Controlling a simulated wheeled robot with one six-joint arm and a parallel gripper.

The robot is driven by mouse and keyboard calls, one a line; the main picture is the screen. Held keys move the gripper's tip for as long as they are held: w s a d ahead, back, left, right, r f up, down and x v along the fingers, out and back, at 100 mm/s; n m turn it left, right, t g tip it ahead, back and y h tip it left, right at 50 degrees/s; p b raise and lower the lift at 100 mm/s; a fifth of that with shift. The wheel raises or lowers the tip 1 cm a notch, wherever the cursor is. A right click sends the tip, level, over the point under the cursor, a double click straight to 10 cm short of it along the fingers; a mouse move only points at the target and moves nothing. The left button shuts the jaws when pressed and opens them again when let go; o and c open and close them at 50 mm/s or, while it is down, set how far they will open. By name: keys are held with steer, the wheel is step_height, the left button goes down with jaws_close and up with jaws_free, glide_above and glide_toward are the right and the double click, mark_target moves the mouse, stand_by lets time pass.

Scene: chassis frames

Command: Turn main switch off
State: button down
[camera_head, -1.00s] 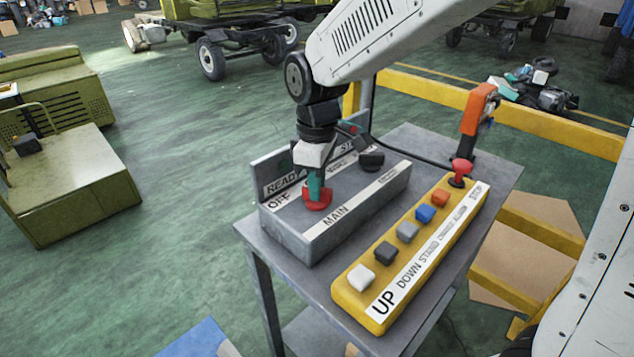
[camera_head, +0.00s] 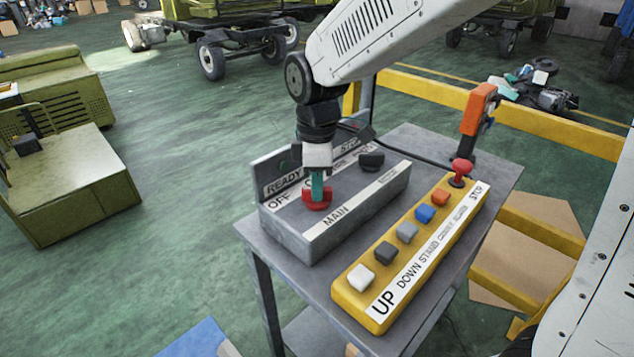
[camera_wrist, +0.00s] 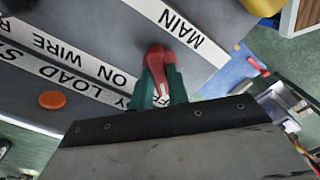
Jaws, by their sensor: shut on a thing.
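The grey control box (camera_head: 330,225) stands on the small grey table, with labels reading OFF, MAIN and READY. The red main switch knob (camera_head: 316,199) is on its top face at the left end, beside the OFF label. My gripper (camera_head: 317,184) points down onto the knob, its green fingers shut on it. In the wrist view the red knob (camera_wrist: 157,68) sits between the green fingers (camera_wrist: 158,92), near the MAIN label (camera_wrist: 180,28). The fingers partly hide the knob and the labels behind it.
A black knob (camera_head: 371,160) is at the box's right end. A yellow button panel (camera_head: 365,306) with several coloured buttons and a red stop button (camera_head: 461,168) lies beside the box. An orange-handled device (camera_head: 478,109) stands at the table's back corner. Yellow rails (camera_head: 545,125) are behind.

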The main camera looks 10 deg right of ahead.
steer(key=shift+r, duration=0.1)
steer(key=c, duration=1.4)
jaws_free()
steer(key=shift+o, duration=0.2)
step_height(320, 180, up, 8)
steer(key=shift+f, duration=0.1)
steer(key=shift+s+f+m, duration=0.1)
steer(key=shift+f+m, duration=0.05)
steer(key=shift+m, duration=0.45)
steer(key=s+d+m, duration=0.7)
steer(key=s+d, duration=0.1)
steer(key=s, duration=0.3)
steer(key=s+d+m+t, duration=0.1)
steer(key=s+d+m, duration=0.6)
steer(key=s, duration=0.4)
steer(key=shift+s+d+f+m, duration=0.3)
steer(key=shift+d+m, duration=0.1)
steer(key=shift+d, duration=0.2)
